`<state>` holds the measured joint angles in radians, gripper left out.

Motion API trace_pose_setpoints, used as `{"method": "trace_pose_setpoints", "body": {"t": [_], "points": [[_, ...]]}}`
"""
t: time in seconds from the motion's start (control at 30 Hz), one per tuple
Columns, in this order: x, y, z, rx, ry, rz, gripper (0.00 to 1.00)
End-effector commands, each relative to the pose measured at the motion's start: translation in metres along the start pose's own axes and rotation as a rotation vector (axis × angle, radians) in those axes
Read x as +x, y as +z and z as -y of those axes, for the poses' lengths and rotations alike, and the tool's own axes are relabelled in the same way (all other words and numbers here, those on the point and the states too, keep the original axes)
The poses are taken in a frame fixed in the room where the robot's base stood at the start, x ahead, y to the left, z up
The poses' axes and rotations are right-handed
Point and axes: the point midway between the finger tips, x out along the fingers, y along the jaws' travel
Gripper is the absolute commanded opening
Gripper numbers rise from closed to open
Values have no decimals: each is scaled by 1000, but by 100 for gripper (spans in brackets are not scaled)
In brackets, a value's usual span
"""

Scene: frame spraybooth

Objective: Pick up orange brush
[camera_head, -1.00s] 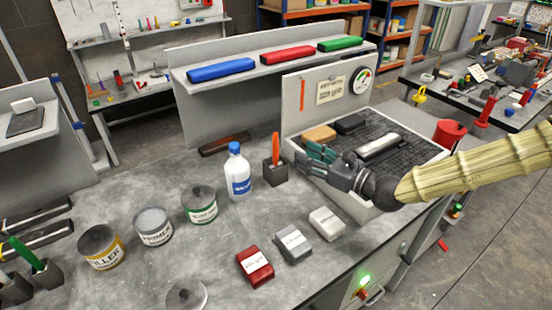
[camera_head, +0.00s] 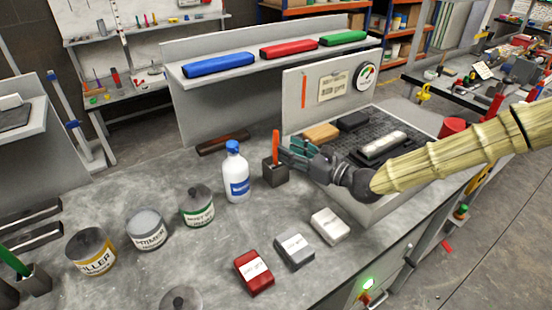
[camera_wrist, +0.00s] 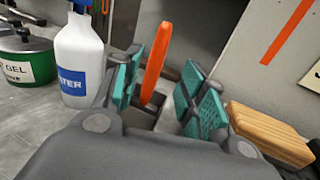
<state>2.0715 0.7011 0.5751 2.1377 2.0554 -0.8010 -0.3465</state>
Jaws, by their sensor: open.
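The orange brush (camera_head: 275,146) stands upright in a small dark square holder (camera_head: 275,174) on the grey workbench, just right of the white bottle. In the wrist view the orange brush (camera_wrist: 157,62) rises between the teal finger pads of my gripper (camera_wrist: 166,88), with one pad on each side. My gripper (camera_head: 293,150) is open and comes in from the right. In the wrist view gaps show beside the brush, and the fingers are not closed on it. The brush's lower end is hidden inside the holder (camera_wrist: 150,97).
A white bottle (camera_head: 236,176) with a blue cap stands close left of the holder. Several cans, including a green-labelled one (camera_head: 197,207), stand further left. Red (camera_head: 254,271), grey and white blocks lie in front. A tray with a wooden block (camera_head: 320,132) and upright panel (camera_head: 300,92) is behind.

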Motion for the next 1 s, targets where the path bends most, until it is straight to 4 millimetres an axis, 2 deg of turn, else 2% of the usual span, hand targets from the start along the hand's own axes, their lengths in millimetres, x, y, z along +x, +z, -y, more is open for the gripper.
{"method": "trace_pose_setpoints", "body": {"t": [0.17, 0.6, 0.9, 0.93, 1.0], "points": [[7, 0, -1, 1, 1, -1, 42], [51, -2, -5, 0, 1, 0, 42], [54, -3, -5, 0, 0, 1, 42], [54, -3, -5, 0, 0, 1, 40], [54, -3, -5, 0, 0, 1, 27]]}}
